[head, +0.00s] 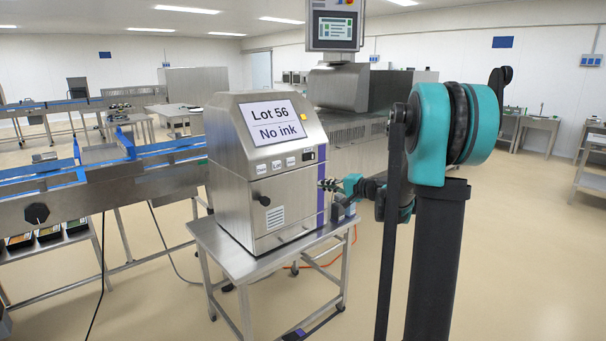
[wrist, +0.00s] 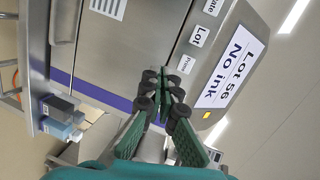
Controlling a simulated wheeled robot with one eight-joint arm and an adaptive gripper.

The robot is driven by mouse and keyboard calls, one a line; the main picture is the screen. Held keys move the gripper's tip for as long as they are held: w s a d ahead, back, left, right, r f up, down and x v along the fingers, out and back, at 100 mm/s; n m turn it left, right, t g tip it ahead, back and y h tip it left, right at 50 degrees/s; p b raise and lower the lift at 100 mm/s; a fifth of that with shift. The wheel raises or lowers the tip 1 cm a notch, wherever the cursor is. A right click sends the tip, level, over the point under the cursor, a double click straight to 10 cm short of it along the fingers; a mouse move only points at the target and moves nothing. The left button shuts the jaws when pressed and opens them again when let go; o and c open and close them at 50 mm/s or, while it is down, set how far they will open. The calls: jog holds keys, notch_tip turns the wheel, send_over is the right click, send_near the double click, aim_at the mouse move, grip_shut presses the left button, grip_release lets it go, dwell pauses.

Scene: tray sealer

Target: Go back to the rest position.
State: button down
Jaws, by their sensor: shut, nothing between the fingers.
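My gripper (head: 330,185) is at the right side of a steel printer cabinet (head: 232,205) in the head view, with my teal and black arm reaching to it from the right. In the wrist view my gripper (wrist: 163,92) has its green fingers closed together with nothing between them. The fingers point towards the cabinet's front (wrist: 120,60); I cannot tell the exact gap. The cabinet's screen (head: 271,121) reads "Lot 56 No ink", and it also shows tilted in the wrist view (wrist: 232,75).
The cabinet stands on a steel table (head: 215,238). A conveyor (head: 120,183) with blue rails runs to the left. Small blue and grey items (wrist: 60,115) sit at the table's edge in the wrist view. The floor (head: 530,250) on the right is open.

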jog(key=s+a+f+n+g+h, duration=0.1)
jog(key=s+f+n+g+h, duration=0.1)
jog(key=s+f, duration=0.5)
jog(key=s+a+f+n+g+h, duration=0.15)
jog(key=s+f, duration=0.25)
jog(key=s, duration=0.8)
jog(key=s+d+f+n+g+h, duration=0.1)
jog(key=s+d+f+h, duration=0.3)
jog(key=s, duration=0.6)
jog(key=s+d+f+n+g+h, duration=0.2)
jog(key=s+d+f, duration=0.3)
jog(key=s, duration=0.5)
notch_tip(320, 180, down, 2)
jog(key=shift+d+f+n+h, duration=0.1)
jog(key=shift+d+n+h, duration=0.25)
jog(key=shift+h, duration=0.5)
jog(key=shift+a+g, duration=0.1)
jog(key=shift+g, duration=0.15)
